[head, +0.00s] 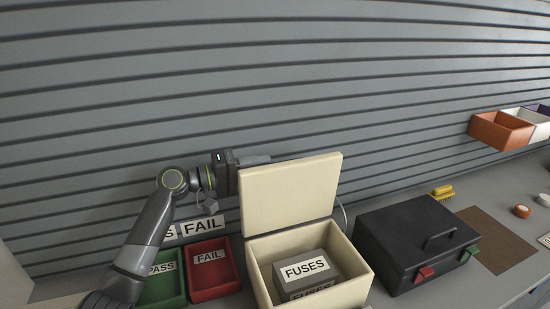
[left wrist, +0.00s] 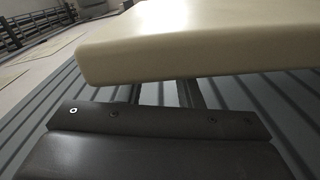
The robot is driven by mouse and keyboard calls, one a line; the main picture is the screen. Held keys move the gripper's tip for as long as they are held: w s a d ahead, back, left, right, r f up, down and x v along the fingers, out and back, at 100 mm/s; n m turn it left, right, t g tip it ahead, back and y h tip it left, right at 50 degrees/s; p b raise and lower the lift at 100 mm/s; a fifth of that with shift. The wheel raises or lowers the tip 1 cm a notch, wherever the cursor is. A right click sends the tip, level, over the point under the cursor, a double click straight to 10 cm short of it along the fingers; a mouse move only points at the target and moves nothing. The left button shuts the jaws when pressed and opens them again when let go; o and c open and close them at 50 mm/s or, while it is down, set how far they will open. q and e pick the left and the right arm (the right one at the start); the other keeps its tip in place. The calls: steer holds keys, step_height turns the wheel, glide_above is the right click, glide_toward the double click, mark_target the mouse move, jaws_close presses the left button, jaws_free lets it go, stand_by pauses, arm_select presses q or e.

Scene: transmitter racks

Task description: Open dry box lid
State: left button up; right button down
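The cream box (head: 356,292), which I take for the dry box, stands at the front of the bench. Its cream lid (head: 290,194) stands up, tilted a little back, at the rear edge, so the box is open. A grey box labelled FUSES (head: 307,268) sits inside. My left gripper (head: 256,160) is at the lid's upper left edge, its fingertips partly hidden behind the lid. In the left wrist view the lid (left wrist: 200,40) fills the top, close over the fingers (left wrist: 188,93); their gap is unclear. My right gripper is not in view.
A green PASS tray (head: 164,288) and a red FAIL tray (head: 214,285) stand left of the box. A shut black case (head: 405,236) with red and green latches stands close on its right. A ribbed grey wall (head: 200,80) rises behind. Orange bin (head: 498,132) at far right.

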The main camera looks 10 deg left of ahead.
mark_target(275, 165)
arm_select(q)
steer(key=shift+p+x, duration=0.55)
steer(key=shift+x, duration=1.7)
jaws_close()
